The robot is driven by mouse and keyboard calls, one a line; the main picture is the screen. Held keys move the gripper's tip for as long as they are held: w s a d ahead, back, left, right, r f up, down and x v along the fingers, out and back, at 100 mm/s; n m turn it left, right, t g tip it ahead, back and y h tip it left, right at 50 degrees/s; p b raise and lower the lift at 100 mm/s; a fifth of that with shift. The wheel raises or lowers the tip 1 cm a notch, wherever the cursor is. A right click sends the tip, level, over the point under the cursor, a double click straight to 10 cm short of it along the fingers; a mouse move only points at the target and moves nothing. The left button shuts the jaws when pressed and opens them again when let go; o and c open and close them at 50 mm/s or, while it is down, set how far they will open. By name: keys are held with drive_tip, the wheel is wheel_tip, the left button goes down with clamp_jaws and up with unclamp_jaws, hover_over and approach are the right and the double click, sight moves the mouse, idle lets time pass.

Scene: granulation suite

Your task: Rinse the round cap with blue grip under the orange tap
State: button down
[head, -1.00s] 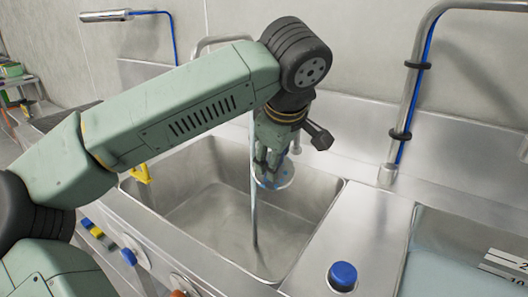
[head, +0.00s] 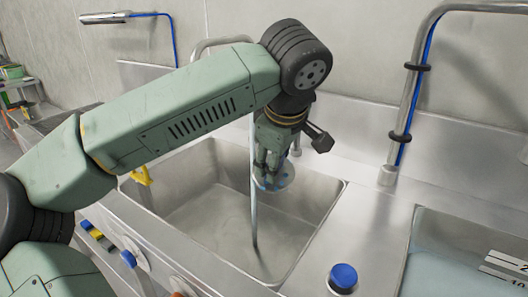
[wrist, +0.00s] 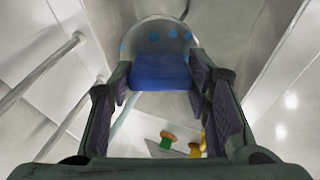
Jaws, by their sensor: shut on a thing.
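My gripper (wrist: 160,88) is shut on the blue grip (wrist: 160,72) of the round cap (wrist: 158,40). The cap is a pale disc with blue dots near its rim. In the head view, my gripper (head: 268,168) points down and holds the cap (head: 284,180) inside the sink basin, above its floor. A thin vertical stream (head: 254,215) runs down to the basin floor beside the cap. Whether it touches the cap is unclear. The tap spout (head: 222,41) arches behind my arm, partly hidden. An orange knob (head: 178,294) shows at the bottom edge of the head view.
The sink basin (head: 195,215) has raised steel walls around the cap. A blue-topped piece (head: 343,276) stands on the counter to the right. A tall pipe with a blue hose (head: 408,100) rises at the right. A blue knob (head: 128,258) is on the sink front.

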drive_tip(key=shift+r, duration=0.15)
drive_tip(key=s+r+p, duration=0.2)
drive_tip(key=s+r, duration=0.1)
drive_tip(key=s, duration=0.2)
drive_tip(key=shift+d+r, duration=0.2)
drive_tip(key=shift+r, duration=0.2)
idle(0.5)
